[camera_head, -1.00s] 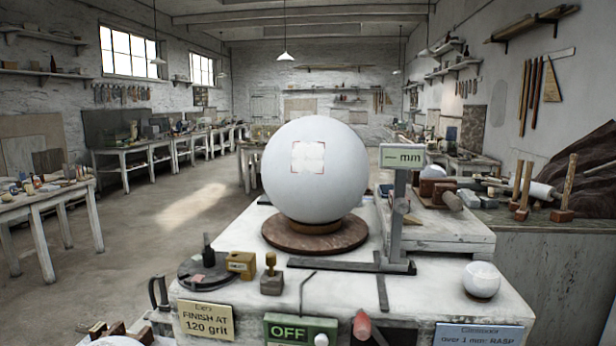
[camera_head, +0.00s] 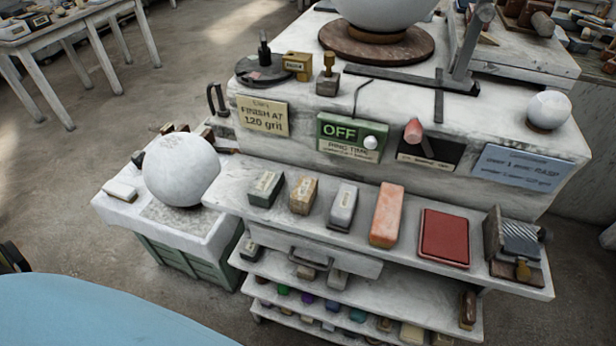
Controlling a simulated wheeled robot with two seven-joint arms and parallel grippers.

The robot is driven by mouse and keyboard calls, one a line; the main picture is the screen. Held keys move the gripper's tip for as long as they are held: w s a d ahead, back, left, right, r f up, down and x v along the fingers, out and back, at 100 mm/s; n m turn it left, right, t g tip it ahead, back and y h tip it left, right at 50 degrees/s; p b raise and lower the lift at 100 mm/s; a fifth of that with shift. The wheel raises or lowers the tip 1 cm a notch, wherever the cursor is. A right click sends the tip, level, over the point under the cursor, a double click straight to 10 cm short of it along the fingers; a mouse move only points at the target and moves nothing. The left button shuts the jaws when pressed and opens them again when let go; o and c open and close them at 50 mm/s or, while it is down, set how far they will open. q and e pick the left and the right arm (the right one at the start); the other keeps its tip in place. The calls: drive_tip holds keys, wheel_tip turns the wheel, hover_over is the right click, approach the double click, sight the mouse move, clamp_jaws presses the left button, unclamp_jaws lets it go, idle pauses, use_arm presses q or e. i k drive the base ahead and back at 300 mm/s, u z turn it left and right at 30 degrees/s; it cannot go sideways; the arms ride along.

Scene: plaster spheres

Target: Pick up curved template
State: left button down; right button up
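I cannot make out for certain which thing is the curved template. A flat dark piece with a rounded edge (camera_head: 262,72) lies at the left of the white bench top (camera_head: 400,105), with a small black upright knob on it. Its full outline is too small to tell. A large white plaster sphere (camera_head: 388,8), cut off by the top edge, rests on a round brown turntable (camera_head: 350,48). Neither my left nor my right gripper shows in the head view.
A front shelf (camera_head: 325,222) holds several blocks and a red pad (camera_head: 444,237). Another white sphere (camera_head: 182,168) sits on a low green-sided stand at the left. A small sphere (camera_head: 548,109) is at the bench's right. Open floor (camera_head: 60,190) lies to the left.

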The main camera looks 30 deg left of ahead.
sight(302, 198)
drive_tip(key=z, duration=2.35)
drive_tip(key=k, duration=1.45)
drive_tip(key=u, duration=0.95)
